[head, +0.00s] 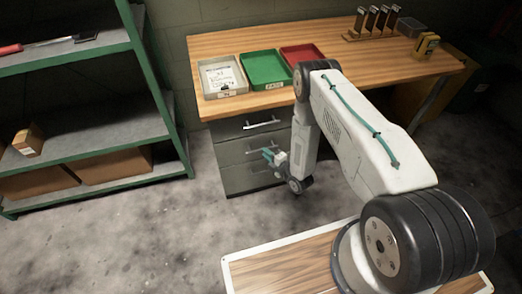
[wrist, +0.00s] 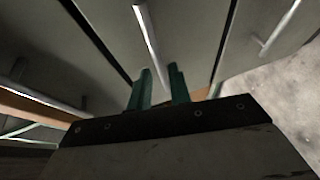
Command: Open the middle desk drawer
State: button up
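The desk's drawer stack (head: 246,178) stands under the left part of the desk. The middle drawer (head: 232,152) has a grey front, and its face looks flush with the others. In the wrist view its bar handle (wrist: 147,32) runs down from the top edge to between my two green fingers. My gripper (head: 268,155) is in front of the middle drawer; its fingers also show in the wrist view (wrist: 160,86). They stand a small gap apart, on either side of the bar's lower end. Whether they touch the bar is hidden.
The top drawer's handle (head: 262,125) is just above my gripper. A green-framed shelf (head: 110,150) stands to the left. The desk top (head: 330,40) carries a grey tray (head: 222,76), a green tray (head: 264,68) and a red tray (head: 302,54). Floor between shelf and drawers is clear.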

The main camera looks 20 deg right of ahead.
jog(key=shift+x, duration=2.15)
grip_shut()
jog(key=shift+s+f, duration=0.1)
